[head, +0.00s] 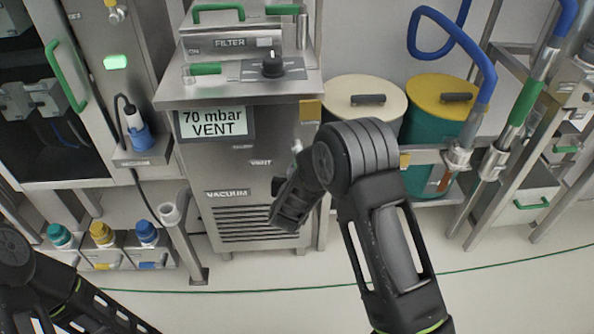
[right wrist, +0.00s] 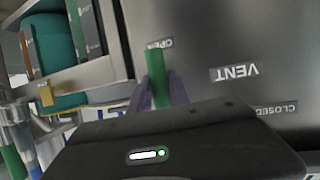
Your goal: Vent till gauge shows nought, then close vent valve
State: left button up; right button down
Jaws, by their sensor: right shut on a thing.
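The gauge display (head: 213,123) on the steel cabinet reads "70 mbar" and "VENT". The vent valve's green handle (right wrist: 155,66) shows in the right wrist view, with its end at the OPEN label (right wrist: 160,43). The CLOSED label (right wrist: 276,108) is apart from it, lower right, and the VENT label (right wrist: 235,74) lies between. My right gripper (right wrist: 158,92) is shut on the green handle, one finger on each side. In the head view my right arm hides the handle. My left arm shows at the lower left, but its gripper is out of view.
A black knob (head: 273,65) sits on the cabinet top below the FILTER box (head: 228,42). Cream (head: 340,105) and yellow-lidded (head: 425,98) drums stand to the right. A blue hose (head: 425,30) and slanted pipes are at far right. Small capped containers (head: 103,235) stand at left.

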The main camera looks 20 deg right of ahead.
jog(key=shift+d, duration=0.1)
jog(key=c, duration=1.2)
grip_release()
jog(key=shift+c, duration=0.2)
jog(key=p+v, duration=0.1)
jog(key=v, duration=0.6)
jog(key=shift+s, duration=0.35)
jog(key=shift+r, duration=0.15)
